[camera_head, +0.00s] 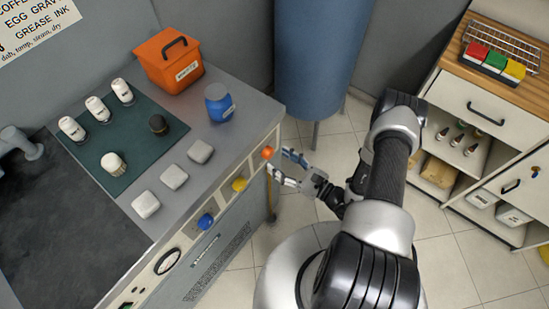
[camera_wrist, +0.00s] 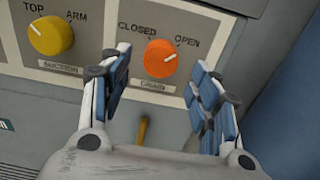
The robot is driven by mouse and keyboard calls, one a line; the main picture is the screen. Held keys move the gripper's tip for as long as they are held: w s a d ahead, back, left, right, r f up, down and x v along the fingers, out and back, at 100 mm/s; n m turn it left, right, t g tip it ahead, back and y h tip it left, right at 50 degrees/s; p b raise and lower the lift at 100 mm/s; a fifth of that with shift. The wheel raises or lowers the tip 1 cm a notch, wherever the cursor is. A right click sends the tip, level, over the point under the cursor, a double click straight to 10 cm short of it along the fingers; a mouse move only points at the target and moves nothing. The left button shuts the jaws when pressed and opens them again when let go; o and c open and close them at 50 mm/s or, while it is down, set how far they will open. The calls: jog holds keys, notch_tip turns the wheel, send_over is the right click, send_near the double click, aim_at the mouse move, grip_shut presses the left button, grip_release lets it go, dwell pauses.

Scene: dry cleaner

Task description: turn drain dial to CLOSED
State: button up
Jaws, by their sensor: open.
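The orange drain dial (camera_wrist: 158,59) is on the grey front panel in the wrist view, with CLOSED printed at its upper left and OPEN at its upper right. Its white pointer mark points up and right, toward OPEN. A DRAIN label (camera_wrist: 144,85) is below it. In the head view the dial (camera_head: 268,153) is at the right end of the counter front. My gripper (camera_wrist: 160,72) is open, with its fingers on either side of the dial; whether they touch it is unclear. My gripper (camera_head: 281,167) also shows in the head view, just right of the dial.
A yellow suction dial (camera_wrist: 50,36) is left of the drain dial, and a blue knob (camera_head: 205,221) is farther along the front. A yellow handle (camera_wrist: 144,130) is below the drain dial. A blue cylinder (camera_head: 318,60) stands behind. Pale tiled floor is open near the arm.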

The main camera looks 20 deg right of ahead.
aim_at(271, 155)
jog(key=shift+x, duration=1.55)
jog(key=shift+c, duration=0.5)
jog(key=c, duration=1)
